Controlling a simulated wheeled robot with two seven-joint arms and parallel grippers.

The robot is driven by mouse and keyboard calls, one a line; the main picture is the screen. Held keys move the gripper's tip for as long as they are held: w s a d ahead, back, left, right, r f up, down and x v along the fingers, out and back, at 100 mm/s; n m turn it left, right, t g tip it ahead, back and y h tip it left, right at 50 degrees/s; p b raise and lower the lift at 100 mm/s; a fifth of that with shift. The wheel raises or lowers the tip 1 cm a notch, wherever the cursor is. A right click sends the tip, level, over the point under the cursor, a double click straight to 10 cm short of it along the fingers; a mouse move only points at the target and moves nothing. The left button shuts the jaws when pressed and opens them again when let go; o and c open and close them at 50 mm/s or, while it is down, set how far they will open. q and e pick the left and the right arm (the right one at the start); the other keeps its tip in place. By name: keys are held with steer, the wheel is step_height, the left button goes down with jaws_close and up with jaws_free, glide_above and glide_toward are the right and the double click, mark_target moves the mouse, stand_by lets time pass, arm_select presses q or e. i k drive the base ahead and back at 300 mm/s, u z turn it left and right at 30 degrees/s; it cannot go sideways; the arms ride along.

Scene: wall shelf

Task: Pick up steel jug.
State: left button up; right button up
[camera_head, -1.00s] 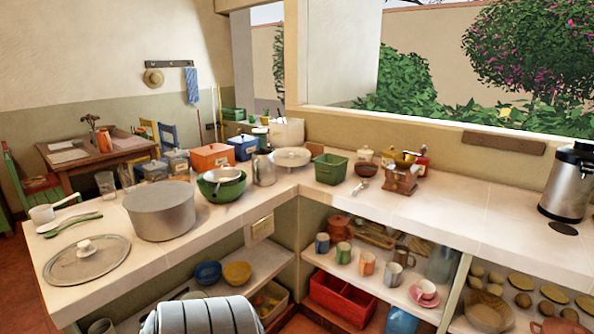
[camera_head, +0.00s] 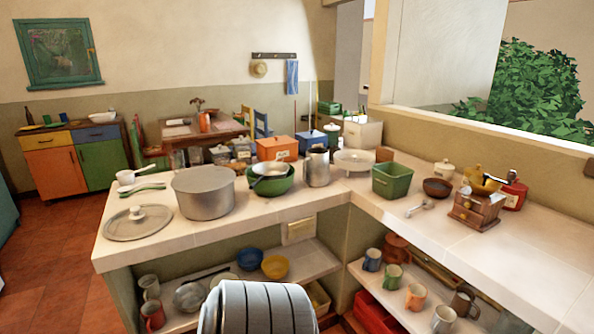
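The steel jug (camera_head: 317,168) is a tall grey metal jug. It stands upright on the tiled counter near the inner corner, just right of the green bowl (camera_head: 270,183) and left of a shallow pale dish (camera_head: 354,161). Its front and top are in clear view, and no gripper is near it. Neither of my grippers is in view. A white ribbed rounded part at the bottom middle looks like part of my own body.
A big steel pot (camera_head: 204,195) and a flat lid (camera_head: 137,223) lie on the counter's left arm. A green crate (camera_head: 392,181) and a wooden grinder (camera_head: 476,208) stand to the right. Orange (camera_head: 277,148) and blue boxes stand behind the jug. Lower shelves hold cups and bowls.

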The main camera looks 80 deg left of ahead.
mark_target(316, 165)
steer(key=u, duration=0.8)
steer(key=i, duration=0.7)
steer(key=u, duration=0.8)
